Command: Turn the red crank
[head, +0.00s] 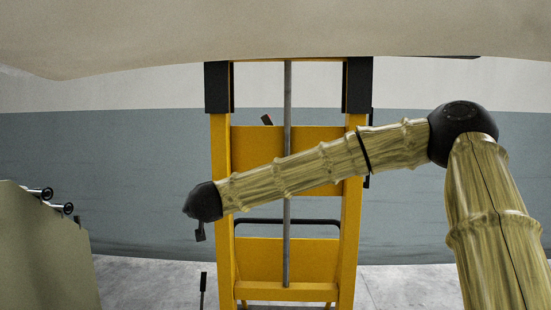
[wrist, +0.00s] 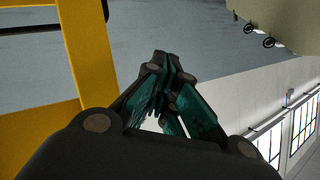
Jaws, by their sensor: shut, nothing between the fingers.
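A small dark piece with a red-orange patch (head: 266,119) shows in the head view at the top of the yellow frame's upper panel, left of the grey upright rod. It may be part of the red crank, but it is too small to tell. The arm crosses in front of the frame below it. My gripper (head: 200,233) hangs at the arm's end, left of the yellow frame and lower than the red patch. In the wrist view my gripper (wrist: 167,68) has its fingers together and holds nothing. No crank shows in the wrist view.
The yellow frame (head: 222,250) stands ahead with a grey upright rod (head: 287,225) and a dark crossbar (head: 320,221). A beige machine (head: 40,245) with black-ended rollers is at left. A large beige surface (head: 300,25) overhangs the top. A thin black post (head: 202,290) stands below my gripper.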

